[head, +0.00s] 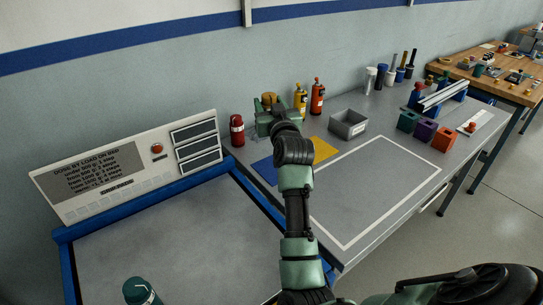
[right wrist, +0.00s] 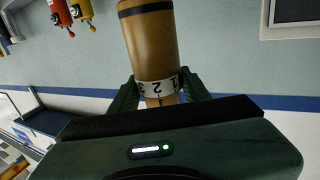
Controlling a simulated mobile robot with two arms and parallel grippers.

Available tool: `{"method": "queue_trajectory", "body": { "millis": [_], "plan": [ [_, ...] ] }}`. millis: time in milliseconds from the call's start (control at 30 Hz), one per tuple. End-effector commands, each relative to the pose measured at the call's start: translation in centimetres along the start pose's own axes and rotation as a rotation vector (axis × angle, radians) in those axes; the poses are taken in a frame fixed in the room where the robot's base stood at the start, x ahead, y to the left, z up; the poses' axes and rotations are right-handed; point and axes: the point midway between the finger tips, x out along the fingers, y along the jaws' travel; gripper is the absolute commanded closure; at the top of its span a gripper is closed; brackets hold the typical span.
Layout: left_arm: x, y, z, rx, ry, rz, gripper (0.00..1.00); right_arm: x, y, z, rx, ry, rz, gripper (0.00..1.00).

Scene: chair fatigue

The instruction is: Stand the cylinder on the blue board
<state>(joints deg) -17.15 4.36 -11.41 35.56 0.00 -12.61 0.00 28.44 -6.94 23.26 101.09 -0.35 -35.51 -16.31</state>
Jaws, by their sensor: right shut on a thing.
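My right gripper (head: 268,113) is over the back of the grey table, mostly hidden behind my own wrist in the head view. In the right wrist view, my right gripper (right wrist: 158,93) is shut on a tan cylinder (right wrist: 150,45) with a dark ring and a white numbered band. Its fingers sit on either side near the band. Only a bit of the cylinder (head: 269,97) shows in the head view. The blue board (head: 265,171) lies flat on the table, below and nearer than the gripper, partly covered by my arm. My left gripper is out of view.
A yellow board (head: 324,150) lies beside the blue one. A red bottle (head: 237,130) and yellow (head: 300,98) and red (head: 317,97) extinguisher-like bottles stand at the back. A grey bin (head: 348,124) is to the right. The white-outlined area (head: 375,190) is clear.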

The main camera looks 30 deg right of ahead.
Motion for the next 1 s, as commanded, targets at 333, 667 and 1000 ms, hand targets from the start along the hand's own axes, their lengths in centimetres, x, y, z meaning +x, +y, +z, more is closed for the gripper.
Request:
{"method": "queue_trajectory", "body": {
  "millis": [333,667,1000],
  "plan": [
    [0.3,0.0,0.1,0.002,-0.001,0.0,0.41,0.0,0.0,9.0,-0.001,0.001,-0.001,1.0],
    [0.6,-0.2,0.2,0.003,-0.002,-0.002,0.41,0.0,0.0,12.5,-0.001,0.002,0.0,1.0],
    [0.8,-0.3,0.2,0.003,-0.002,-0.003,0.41,0.0,0.0,15.2,0.0,0.006,0.0,1.0]
  ]
}}
